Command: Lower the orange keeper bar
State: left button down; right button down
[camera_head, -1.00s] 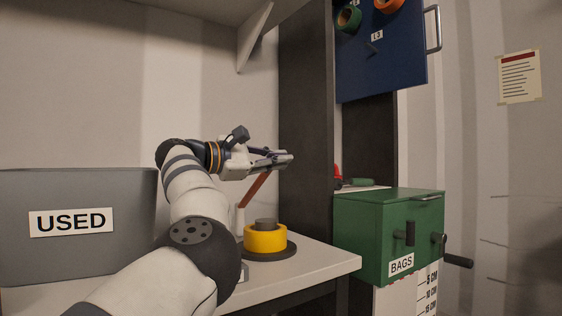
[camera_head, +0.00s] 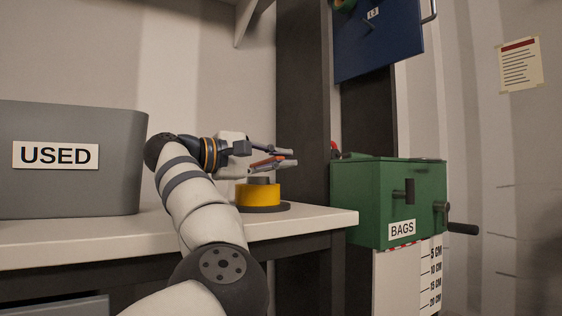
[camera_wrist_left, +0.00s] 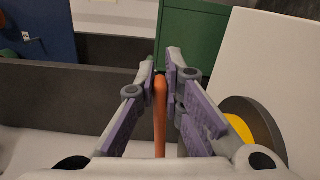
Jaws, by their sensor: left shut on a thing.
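The orange keeper bar (camera_head: 265,162) shows as a short orange strip between the fingers of my left gripper (camera_head: 287,157), just above the yellow roll. In the left wrist view the bar (camera_wrist_left: 160,115) runs lengthwise between the purple-padded fingers, and the fingertips close on its far end. The bar looks close to level. The gripper hides much of it in the head view. The yellow roll (camera_head: 258,196) sits on a dark round base on the bench, with a dark hub on top. My right gripper is not in view.
A grey bin labelled USED (camera_head: 120,165) stands on the bench (camera_head: 100,240) at left. A green BAGS box (camera_head: 375,215) with dark handles is beyond the bench's right end. A dark upright post (camera_head: 303,100) stands behind the gripper. A blue panel (camera_head: 375,45) hangs above.

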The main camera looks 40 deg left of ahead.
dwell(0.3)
pick_arm(q)
jog(key=c, duration=1.7)
grip_release()
jog(key=v, duration=1.1)
jog(key=shift+s+a+r, duration=0.1)
jog(key=shift+s, duration=0.45)
